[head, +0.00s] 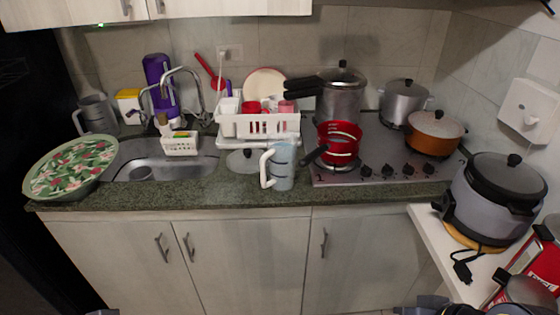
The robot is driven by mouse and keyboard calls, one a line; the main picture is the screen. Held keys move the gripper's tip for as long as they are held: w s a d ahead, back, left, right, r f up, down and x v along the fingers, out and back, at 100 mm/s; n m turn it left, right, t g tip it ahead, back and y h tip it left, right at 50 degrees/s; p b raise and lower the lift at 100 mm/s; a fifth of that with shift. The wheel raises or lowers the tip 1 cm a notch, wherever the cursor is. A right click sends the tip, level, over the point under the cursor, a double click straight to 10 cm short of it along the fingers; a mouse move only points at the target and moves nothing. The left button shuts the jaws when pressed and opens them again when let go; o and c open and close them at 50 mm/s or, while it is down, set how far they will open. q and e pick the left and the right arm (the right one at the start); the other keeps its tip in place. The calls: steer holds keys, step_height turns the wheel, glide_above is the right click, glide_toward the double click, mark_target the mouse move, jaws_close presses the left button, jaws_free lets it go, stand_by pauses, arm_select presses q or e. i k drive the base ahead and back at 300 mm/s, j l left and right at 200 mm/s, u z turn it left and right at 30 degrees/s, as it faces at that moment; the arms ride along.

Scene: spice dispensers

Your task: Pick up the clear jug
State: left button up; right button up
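A clear jug (283,166) with a white handle on its left side stands upright near the front edge of the dark green counter (215,191). It is in the middle of the head view, in front of the white dish rack. A second, greyer jug (98,114) with a handle stands at the back left, beside the sink. Only a dark sliver of my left gripper (102,312) shows at the bottom edge. Part of my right gripper (427,305) shows at the bottom right. Both are well below and apart from the clear jug, and their fingers cannot be made out.
A red pan (339,143) on the stove (390,158) points its dark handle toward the clear jug's right side. The dish rack (257,124) and a lid (243,161) are behind it. The sink (165,168) and a floral tray (72,168) lie left. A large cooker (490,205) stands right.

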mark_target(277, 166)
steer(key=i+l+z, duration=0.25)
steer(key=i, duration=0.15)
steer(key=i+z, duration=0.25)
steer(key=i, duration=0.15)
